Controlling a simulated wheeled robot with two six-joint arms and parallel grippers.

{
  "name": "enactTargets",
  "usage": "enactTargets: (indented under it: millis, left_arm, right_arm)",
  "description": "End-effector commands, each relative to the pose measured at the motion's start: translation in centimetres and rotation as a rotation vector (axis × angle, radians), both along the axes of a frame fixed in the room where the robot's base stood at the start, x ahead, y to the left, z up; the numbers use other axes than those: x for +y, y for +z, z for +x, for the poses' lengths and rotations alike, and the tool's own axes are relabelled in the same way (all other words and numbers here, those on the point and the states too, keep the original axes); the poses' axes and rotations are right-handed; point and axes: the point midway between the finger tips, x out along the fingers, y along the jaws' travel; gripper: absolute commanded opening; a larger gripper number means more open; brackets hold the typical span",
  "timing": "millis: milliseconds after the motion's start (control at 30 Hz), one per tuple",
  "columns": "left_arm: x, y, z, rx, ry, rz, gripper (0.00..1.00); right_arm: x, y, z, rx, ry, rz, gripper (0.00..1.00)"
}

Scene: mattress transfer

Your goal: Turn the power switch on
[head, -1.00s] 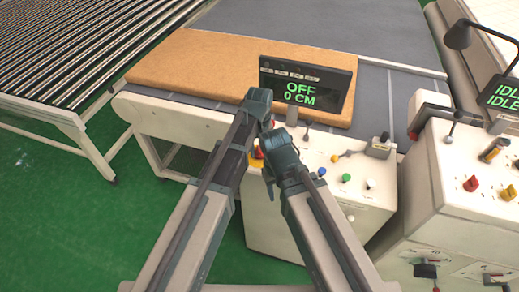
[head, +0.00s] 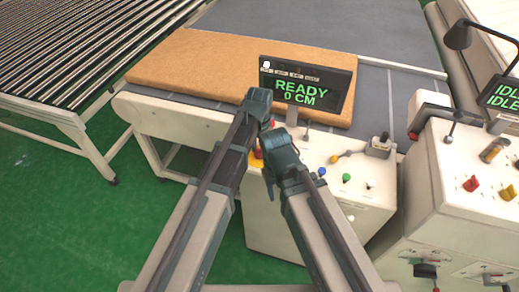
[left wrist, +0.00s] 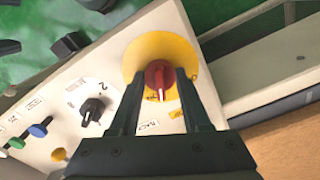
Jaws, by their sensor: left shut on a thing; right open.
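The power switch is a red knob (left wrist: 159,78) on a round yellow plate (left wrist: 150,47), in the left wrist view. My left gripper (left wrist: 158,88) is shut on the red knob, one finger on each side of it. In the head view my left gripper (head: 259,101) hides most of the switch; a bit of the yellow plate (head: 257,155) shows beside it. The display (head: 305,88) above the control box reads READY and 0 CM. My right gripper (head: 275,148) is just below the left one, over the panel; it is open with nothing visible in it.
A black dial (left wrist: 94,109) and blue and green buttons sit on the same panel (head: 335,183). A tan mattress (head: 205,65) lies on the conveyor behind. A second control box (head: 475,220) stands at the right.

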Motion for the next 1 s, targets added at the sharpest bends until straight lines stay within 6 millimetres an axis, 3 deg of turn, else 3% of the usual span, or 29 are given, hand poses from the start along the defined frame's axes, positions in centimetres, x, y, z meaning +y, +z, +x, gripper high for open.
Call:
enactTargets:
  millis: [500, 1000]
  left_arm:
    - [0.01, -0.01, -0.04, 0.001, -0.321, 0.001, 0.00]
    - [0.01, -0.01, -0.04, 0.001, -0.385, 0.001, 0.00]
  right_arm:
    - [0.00, -0.01, 0.00, 0.000, 0.000, 0.000, 0.50]
    - [0.00, -0.01, 0.00, 0.000, 0.000, 0.000, 0.50]
